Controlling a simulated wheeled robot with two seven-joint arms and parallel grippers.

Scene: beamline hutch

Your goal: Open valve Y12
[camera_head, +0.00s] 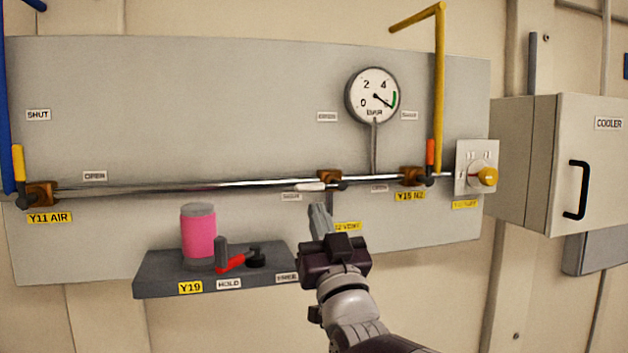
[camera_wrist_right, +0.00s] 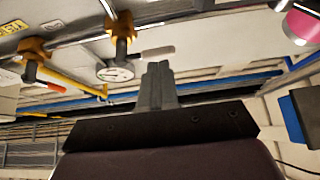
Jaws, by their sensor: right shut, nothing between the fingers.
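Valve Y12 is the brass valve (camera_head: 330,177) in the middle of the silver pipe. Its white lever (camera_head: 311,187) lies along the pipe, pointing left. A yellow label (camera_head: 348,227) below it reads "12 VENT", its left end hidden by my gripper. My right gripper (camera_head: 319,212) is shut and empty, just below the lever and seemingly apart from it. In the right wrist view, the shut fingers (camera_wrist_right: 157,75) are close to the white lever (camera_wrist_right: 157,53), with the brass valve (camera_wrist_right: 121,28) to its left. My left gripper is not in view.
Valve Y11 AIR (camera_head: 42,194) has a yellow lever, upright; valve Y15 N2 (camera_head: 412,176) has an orange one, upright. A pressure gauge (camera_head: 373,95) stands above the pipe. A grey shelf (camera_head: 160,288) holds a pink cylinder (camera_head: 199,232) and a red lever (camera_head: 231,263).

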